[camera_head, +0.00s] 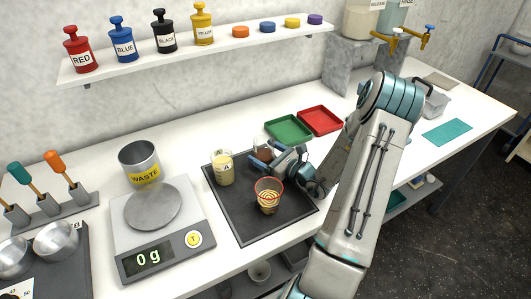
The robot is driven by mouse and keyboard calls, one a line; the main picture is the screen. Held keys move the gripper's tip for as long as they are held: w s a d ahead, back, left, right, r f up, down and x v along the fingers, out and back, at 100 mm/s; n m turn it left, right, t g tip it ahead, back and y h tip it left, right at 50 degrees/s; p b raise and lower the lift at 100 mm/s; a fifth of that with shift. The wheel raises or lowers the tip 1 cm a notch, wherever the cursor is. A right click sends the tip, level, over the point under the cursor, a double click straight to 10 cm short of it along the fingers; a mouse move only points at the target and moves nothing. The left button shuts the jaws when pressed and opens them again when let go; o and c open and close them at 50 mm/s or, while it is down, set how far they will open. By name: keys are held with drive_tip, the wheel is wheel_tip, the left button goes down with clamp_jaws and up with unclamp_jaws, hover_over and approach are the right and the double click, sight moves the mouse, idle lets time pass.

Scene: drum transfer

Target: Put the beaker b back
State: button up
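Three clear beakers are on the black mat (245,228). A beaker marked A (222,172) with pale yellow contents stands at the left. A beaker with dark reddish contents (264,152) is at the back, partly hidden by my gripper (267,156). A red-rimmed beaker (268,198) with yellow-orange banded contents is in front. No letter b is readable on any of them. My gripper's blue fingers are spread apart at the dark-filled beaker. I cannot tell whether they touch it or whether it rests on the mat.
A scale (160,240) reading 0 g stands left, with a WASTE cup (138,160) behind it. Green (288,129) and red (320,120) trays lie behind the mat. A shelf (200,50) with coloured bottles runs above. The counter between scale and mat is clear.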

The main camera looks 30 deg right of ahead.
drive_tip(key=shift+r, duration=0.15)
drive_tip(key=shift+s+d, duration=0.2)
drive_tip(key=shift+s, duration=0.1)
drive_tip(key=b+v, duration=0.2)
drive_tip(key=v, duration=0.9)
drive_tip(key=shift+s, duration=0.2)
